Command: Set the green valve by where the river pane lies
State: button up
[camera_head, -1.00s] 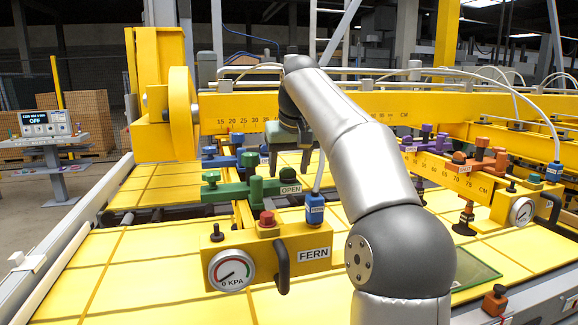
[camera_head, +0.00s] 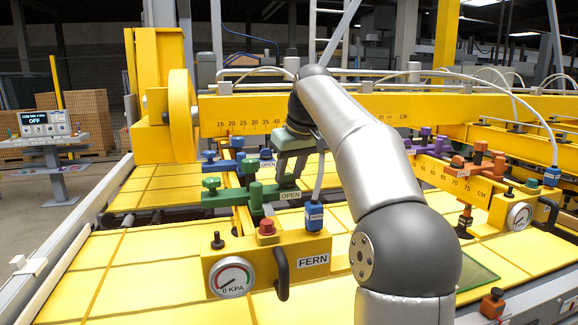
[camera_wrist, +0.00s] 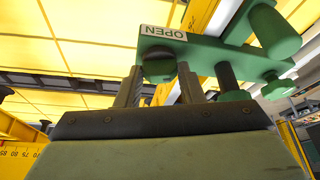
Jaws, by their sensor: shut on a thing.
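The green valve (camera_head: 232,197) sits on the yellow crossbar behind the FERN box, its bar lying across with an OPEN label at its right end. It also shows in the wrist view (camera_wrist: 205,48). My gripper (camera_head: 289,180) is at that right end. In the wrist view my gripper (camera_wrist: 160,82) has its fingers on either side of a round green knob under the labelled end, shut on it. A greenish glass pane (camera_head: 481,281) lies at the lower right, partly hidden by my arm; I cannot read any name on it.
The FERN box (camera_head: 312,262) carries a gauge (camera_head: 231,277) reading 0 KPA, a red button (camera_head: 267,227) and a dark handle. A blue valve (camera_head: 224,163) is just behind the green one. Purple and orange valves (camera_head: 480,157) stand right. A console screen (camera_head: 45,122) shows OFF.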

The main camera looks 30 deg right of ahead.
jog(key=n+p, duration=0.1)
jog(key=n, duration=0.1)
jog(key=n+y+p, duration=0.1)
jog(key=shift+d+r+n+g, duration=0.2)
jog(key=shift+n+g, duration=0.1)
jog(key=shift+n, duration=0.1)
jog(key=n+p, duration=0.1)
jog(key=n+y+p, duration=0.1)
jog(key=n, duration=0.1)
jog(key=shift+w+d+n+g+y+p, duration=0.1)
jog(key=shift+w+n+g+y+p, duration=0.1)
jog(key=shift+n+g+y+p, duration=0.15)
jog(key=n, duration=0.2)
jog(key=n+g+y, duration=0.1)
jog(key=n, duration=0.1)
jog(key=shift+w+f+g+p, duration=0.15)
jog(key=shift+f+g+p, duration=0.1)
jog(key=shift+p, duration=0.1)
jog(key=shift+w+d+n+g, duration=0.1)
jog(key=shift+n+g, duration=0.4)
jog(key=shift+n, duration=0.95)
jog(key=shift+r, duration=0.1)
jog(key=o, duration=1)
